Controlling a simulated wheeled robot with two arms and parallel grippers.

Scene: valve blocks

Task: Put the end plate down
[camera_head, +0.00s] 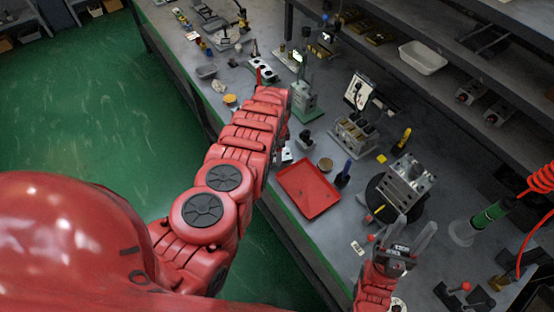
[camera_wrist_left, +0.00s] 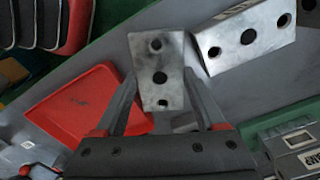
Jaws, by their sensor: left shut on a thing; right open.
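In the left wrist view my left gripper (camera_wrist_left: 160,88) is shut on the end plate (camera_wrist_left: 157,62), a grey metal plate with round holes. Another grey metal piece with holes (camera_wrist_left: 245,40) shows to its right; I cannot tell whether they touch. In the head view my left arm hides most of the left gripper and plate. A metal valve block (camera_head: 408,180) stands on a round black stand at the right of the bench. My right gripper (camera_head: 405,235) is open and empty just in front of it, fingers pointing up the picture.
A red tray (camera_head: 308,188) lies empty on the bench (camera_head: 345,222) between my arms, and it also shows in the left wrist view (camera_wrist_left: 72,103). Fixtures and shelves line the back.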

